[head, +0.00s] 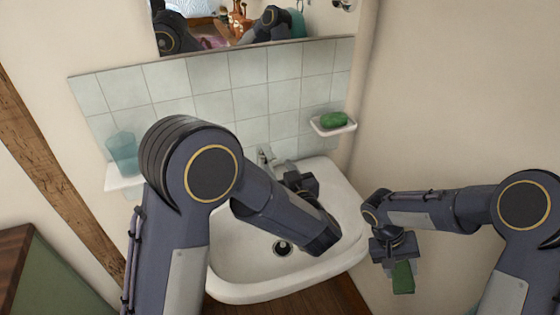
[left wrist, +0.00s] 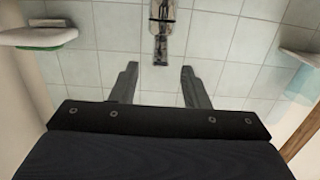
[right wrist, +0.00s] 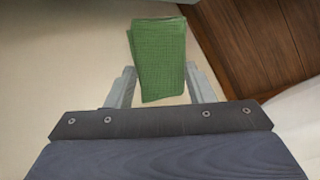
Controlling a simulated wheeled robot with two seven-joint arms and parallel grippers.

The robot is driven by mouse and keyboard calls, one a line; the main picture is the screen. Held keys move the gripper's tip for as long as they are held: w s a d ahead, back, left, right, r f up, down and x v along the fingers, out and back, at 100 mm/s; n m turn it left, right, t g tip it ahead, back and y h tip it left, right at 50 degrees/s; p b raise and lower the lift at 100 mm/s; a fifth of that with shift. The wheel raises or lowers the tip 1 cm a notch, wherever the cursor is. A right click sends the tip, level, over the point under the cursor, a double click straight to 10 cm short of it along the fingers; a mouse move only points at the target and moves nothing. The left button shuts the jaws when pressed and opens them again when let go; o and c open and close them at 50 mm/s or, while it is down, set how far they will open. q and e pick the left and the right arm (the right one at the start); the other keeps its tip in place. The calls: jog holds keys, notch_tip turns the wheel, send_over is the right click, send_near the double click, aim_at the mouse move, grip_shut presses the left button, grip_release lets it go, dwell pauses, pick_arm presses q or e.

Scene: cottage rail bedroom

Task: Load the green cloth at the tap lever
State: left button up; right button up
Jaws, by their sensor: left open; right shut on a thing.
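The green cloth (right wrist: 158,60) is a folded, textured piece held between the fingers of my right gripper (right wrist: 162,88). In the head view the cloth (head: 403,277) hangs from that gripper to the right of the basin. The tap (head: 264,156) stands at the back of the white basin, partly hidden by my left arm. In the left wrist view the tap (left wrist: 161,25) is metallic and shows ahead, between the finger lines. My left gripper (left wrist: 159,78) is open and empty, with a gap between its fingertips and the tap. I cannot make out the lever clearly.
The white washbasin (head: 235,290) has a dark drain. A green soap (head: 333,120) lies on a wall dish (head: 345,128) at right. A translucent teal cup (head: 122,152) stands on a small shelf (head: 118,181) at left. A mirror (head: 225,25) hangs above the tiles. A wooden cabinet shows below.

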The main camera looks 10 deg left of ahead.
pick_arm(q)
jog(key=shift+v, duration=1.95)
